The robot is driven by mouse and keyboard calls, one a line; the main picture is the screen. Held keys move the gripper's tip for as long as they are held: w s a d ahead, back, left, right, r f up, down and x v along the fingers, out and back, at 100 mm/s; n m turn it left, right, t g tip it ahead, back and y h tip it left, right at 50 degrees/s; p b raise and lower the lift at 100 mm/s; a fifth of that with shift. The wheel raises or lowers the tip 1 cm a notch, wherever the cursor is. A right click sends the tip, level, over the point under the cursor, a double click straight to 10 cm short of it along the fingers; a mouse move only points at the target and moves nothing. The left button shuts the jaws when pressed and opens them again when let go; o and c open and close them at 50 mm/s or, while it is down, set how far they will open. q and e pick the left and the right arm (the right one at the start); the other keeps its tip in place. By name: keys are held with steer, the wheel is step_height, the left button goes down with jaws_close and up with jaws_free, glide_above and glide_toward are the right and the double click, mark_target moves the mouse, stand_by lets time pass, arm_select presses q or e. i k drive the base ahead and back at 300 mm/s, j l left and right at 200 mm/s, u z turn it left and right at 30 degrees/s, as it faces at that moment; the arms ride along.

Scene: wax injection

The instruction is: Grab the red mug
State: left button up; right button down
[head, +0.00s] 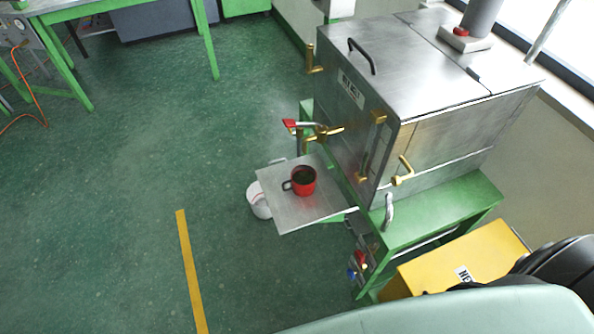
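The red mug (304,182) stands upright on a small grey metal shelf (322,207) that juts out from the front of a steel machine. Its black handle points left, and its inside looks dark. Neither of my grippers shows in the head view, so their state is hidden. A dark, rounded part at the lower right edge looks like part of my own arm.
The steel machine (420,60) stands on a green frame, with brass handles and a red-handled tap (290,124) above the shelf. A white bucket (259,200) is below the shelf. A yellow box (450,266) stands at right.

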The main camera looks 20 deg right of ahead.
mark_target(303, 177)
steer(key=i+j, duration=0.7)
steer(key=j+z, duration=0.05)
steer(key=j, duration=0.05)
